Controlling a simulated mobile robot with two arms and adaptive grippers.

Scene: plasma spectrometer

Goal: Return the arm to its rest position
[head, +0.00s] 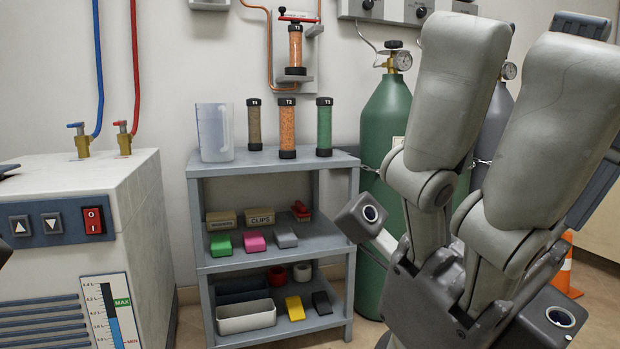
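My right gripper (525,45) is large and close to the camera at the right, its dark base low and its two grey fingers pointing up. The fingers stand apart with a gap between them, and I see nothing held there. It covers part of the green gas cylinder (385,130) and the grey cylinder (493,122) behind it. My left gripper cannot be made out; only small dark fragments show at the left edge, and I cannot tell what they are.
A grey shelf (275,165) against the wall bears a clear beaker (214,133), three capped tubes and small boxes. A white chiller (120,195) fills the left side. An orange cone (563,268) stands on the floor behind my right gripper.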

